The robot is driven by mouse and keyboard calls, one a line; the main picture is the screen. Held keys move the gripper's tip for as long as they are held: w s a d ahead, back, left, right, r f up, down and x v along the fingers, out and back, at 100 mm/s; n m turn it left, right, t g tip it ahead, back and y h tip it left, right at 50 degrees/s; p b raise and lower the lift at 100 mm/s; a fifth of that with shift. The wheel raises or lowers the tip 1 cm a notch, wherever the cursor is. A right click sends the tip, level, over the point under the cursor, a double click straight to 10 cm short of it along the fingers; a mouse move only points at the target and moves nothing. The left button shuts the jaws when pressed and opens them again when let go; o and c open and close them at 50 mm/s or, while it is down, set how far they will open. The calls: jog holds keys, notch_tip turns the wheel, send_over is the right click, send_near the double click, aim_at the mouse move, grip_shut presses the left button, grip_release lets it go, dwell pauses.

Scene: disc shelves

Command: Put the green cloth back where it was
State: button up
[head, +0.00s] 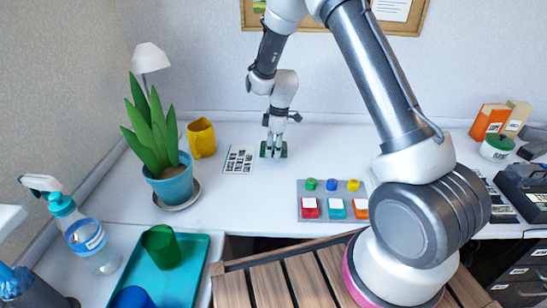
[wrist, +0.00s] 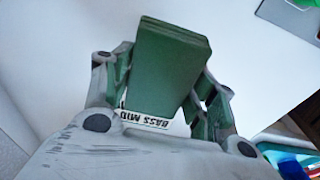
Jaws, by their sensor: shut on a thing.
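My gripper (head: 273,151) is over the back middle of the white table, pointing down, just right of the printed sheet (head: 239,159). In the wrist view its two fingers stand on either side of the green cloth (wrist: 168,68), a flat, folded-looking dark green piece, and are shut on it. In the head view only a little green shows around the fingertips, low at the table; I cannot tell whether the cloth touches the table. Part of a white label with black letters (wrist: 145,119) shows below the cloth in the wrist view.
A potted plant (head: 173,183) and a yellow cup (head: 201,138) stand left of my gripper. A grey panel with coloured pieces (head: 333,213) lies to the front right. A teal tray (head: 187,265) with cups and a spray bottle (head: 88,237) are front left. The table right of my gripper is clear.

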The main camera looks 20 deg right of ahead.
aim_at(274, 162)
jog(key=shift+f, duration=2.05)
jog(key=shift+f, duration=0.1)
jog(key=o, duration=1)
jog(key=r, duration=0.4)
jog(key=d+r, duration=0.1)
jog(key=r, duration=0.7)
jog(key=shift+s+d+r, duration=0.15)
jog(key=shift+s+d, duration=0.05)
jog(key=shift+s, duration=0.05)
